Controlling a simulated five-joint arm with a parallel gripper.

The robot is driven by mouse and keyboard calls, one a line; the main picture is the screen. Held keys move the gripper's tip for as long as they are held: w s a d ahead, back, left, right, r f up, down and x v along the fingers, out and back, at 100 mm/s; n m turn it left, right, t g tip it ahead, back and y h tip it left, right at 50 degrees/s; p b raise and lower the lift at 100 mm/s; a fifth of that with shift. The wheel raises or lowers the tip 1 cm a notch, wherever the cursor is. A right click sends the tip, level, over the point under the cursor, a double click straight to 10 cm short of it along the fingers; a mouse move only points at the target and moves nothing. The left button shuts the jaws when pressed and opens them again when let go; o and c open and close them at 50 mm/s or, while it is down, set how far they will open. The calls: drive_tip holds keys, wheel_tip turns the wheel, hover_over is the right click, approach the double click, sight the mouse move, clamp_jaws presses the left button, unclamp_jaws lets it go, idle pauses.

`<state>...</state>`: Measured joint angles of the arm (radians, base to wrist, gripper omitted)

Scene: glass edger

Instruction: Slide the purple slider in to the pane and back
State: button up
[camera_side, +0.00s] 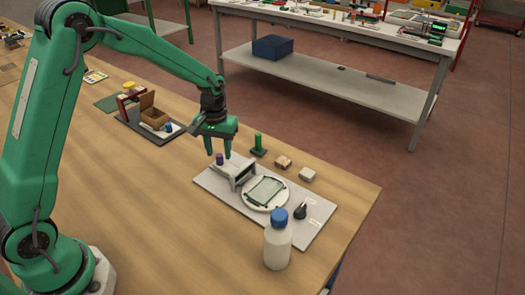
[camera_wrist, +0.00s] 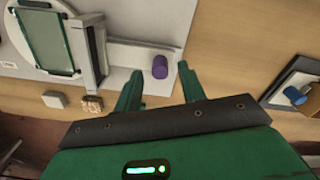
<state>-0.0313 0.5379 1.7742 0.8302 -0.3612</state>
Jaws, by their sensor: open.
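The purple slider (camera_side: 220,159) is a small upright purple knob at the left end of the grey edger frame (camera_side: 237,172). It also shows in the wrist view (camera_wrist: 160,67), on the grey base board. The glass pane (camera_side: 265,189) lies flat on a round white plate (camera_side: 256,205), on the other side of the frame from the knob; the pane also shows in the wrist view (camera_wrist: 45,42). My gripper (camera_side: 220,152) is open, its fingers pointing down above and around the knob's position. In the wrist view the fingertips (camera_wrist: 161,72) lie either side of the knob, with no visible contact.
A white bottle with a blue cap (camera_side: 278,243) stands at the board's front. A black knob (camera_side: 300,211) sits at its right. A green post (camera_side: 258,144) and two small blocks (camera_side: 283,162) stand behind. A tray with a brown box (camera_side: 150,115) is to the left.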

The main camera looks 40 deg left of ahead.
sight(232, 170)
drive_tip(key=shift+f, duration=0.95)
clamp_jaws()
drive_tip(key=shift+d, duration=2.4)
unclamp_jaws()
drive_tip(key=shift+r, duration=0.1)
